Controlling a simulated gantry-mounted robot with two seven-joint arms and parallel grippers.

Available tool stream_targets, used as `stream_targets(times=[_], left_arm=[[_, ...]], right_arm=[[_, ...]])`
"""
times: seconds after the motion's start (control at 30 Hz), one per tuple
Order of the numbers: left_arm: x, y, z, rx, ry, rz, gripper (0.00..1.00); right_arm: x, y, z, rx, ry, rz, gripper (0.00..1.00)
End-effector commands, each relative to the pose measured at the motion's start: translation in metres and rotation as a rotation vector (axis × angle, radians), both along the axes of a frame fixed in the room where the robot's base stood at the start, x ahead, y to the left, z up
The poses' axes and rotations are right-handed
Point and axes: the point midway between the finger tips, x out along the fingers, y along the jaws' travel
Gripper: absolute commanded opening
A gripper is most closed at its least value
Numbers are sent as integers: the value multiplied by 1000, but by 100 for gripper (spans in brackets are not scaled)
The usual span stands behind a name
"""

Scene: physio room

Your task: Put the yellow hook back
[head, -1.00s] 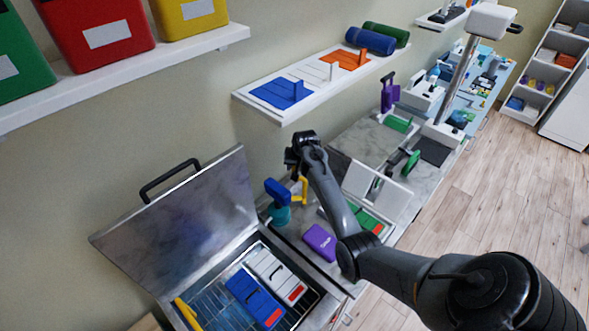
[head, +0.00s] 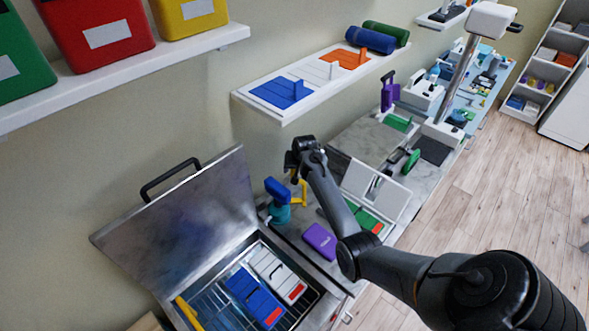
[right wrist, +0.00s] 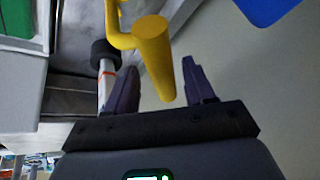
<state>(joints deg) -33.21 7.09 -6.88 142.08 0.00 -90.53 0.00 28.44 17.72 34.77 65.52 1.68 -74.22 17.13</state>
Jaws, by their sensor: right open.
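The yellow hook (head: 303,192) stands beside a teal and blue bottle-like item (head: 278,200) on the counter, right of the open tank. In the right wrist view the thick rounded yellow end of the hook (right wrist: 155,60) shows between my open fingers, with visible room at the right finger. My right gripper (head: 296,168) is just above the hook in the head view; its fingertips are hard to make out there. In the right wrist view my right gripper (right wrist: 160,85) is open and not closed on anything. My left gripper is not in view.
The tank's raised metal lid (head: 185,215) stands left of my gripper. The tank (head: 318,297) holds blue and white packs; a yellow bar (head: 188,313) lies at its left. A purple box (head: 320,240) lies on the counter. A white wall shelf (head: 285,118) is above.

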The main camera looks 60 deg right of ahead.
Motion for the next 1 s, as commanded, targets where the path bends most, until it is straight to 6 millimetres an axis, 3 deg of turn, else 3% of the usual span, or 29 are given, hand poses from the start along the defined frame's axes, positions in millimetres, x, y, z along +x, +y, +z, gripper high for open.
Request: stream_targets(times=[0.27, 0.7, 1.0], left_arm=[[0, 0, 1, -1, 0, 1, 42], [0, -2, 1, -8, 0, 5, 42], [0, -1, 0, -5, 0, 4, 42]], right_arm=[[-3, 2, 14, -1, -2, 0, 54], [-30, 19, 82, -2, -2, -1, 54], [-40, 26, 109, -2, 0, 0, 54]])
